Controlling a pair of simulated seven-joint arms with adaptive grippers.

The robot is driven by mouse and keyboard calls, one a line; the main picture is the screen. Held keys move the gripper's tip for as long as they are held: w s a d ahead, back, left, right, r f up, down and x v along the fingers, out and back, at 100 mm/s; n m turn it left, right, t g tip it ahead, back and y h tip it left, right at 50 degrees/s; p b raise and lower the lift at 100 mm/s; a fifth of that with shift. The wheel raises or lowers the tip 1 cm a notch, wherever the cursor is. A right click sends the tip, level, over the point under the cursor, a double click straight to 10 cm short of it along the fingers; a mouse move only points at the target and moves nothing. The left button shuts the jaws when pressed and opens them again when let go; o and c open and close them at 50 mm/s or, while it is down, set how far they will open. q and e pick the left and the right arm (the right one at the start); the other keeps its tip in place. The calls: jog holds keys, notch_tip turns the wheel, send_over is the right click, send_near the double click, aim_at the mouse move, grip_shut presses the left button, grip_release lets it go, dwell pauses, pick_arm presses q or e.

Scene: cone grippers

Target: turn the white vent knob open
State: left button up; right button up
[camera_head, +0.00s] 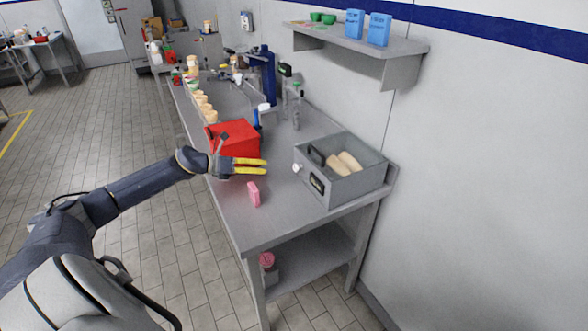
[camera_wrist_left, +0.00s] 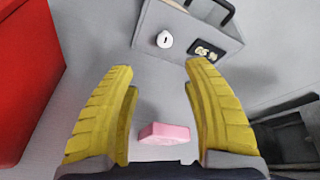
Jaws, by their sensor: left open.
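The white vent knob (camera_head: 297,168) is on the side of a grey box (camera_head: 345,186) at the right end of the table. In the left wrist view the knob (camera_wrist_left: 165,39) shows as a round white disc with a dark slot, left of a dark display. My left gripper (camera_head: 266,166), with yellow fingers, is open and empty. It is level over the table, left of the box, with its fingertips pointing toward the knob and a gap between. In the wrist view its fingertips (camera_wrist_left: 160,68) stand either side of the knob's direction. My right gripper is not in view.
A pink block (camera_head: 253,194) lies on the table below my left gripper. A red box (camera_head: 233,138) stands just behind the gripper. The grey box holds pale long items (camera_head: 345,162). A wall shelf (camera_head: 355,40) with blue boxes hangs above. The table's front end is clear.

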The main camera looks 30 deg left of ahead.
aim_at(298, 167)
pick_arm(q)
jog(key=s+m, duration=0.1)
jog(key=s+r+m+y, duration=0.1)
jog(key=m, duration=0.1)
jog(key=s+r+m, duration=0.1)
jog(key=m, duration=0.1)
jog(key=shift+s+d, duration=0.25)
jog(key=shift+s, duration=0.05)
jog(key=shift+x, duration=8.65)
jog(key=shift+w+a+r, duration=0.15)
jog(key=shift+a, duration=0.05)
jog(key=shift+c, duration=0.5)
grip_shut()
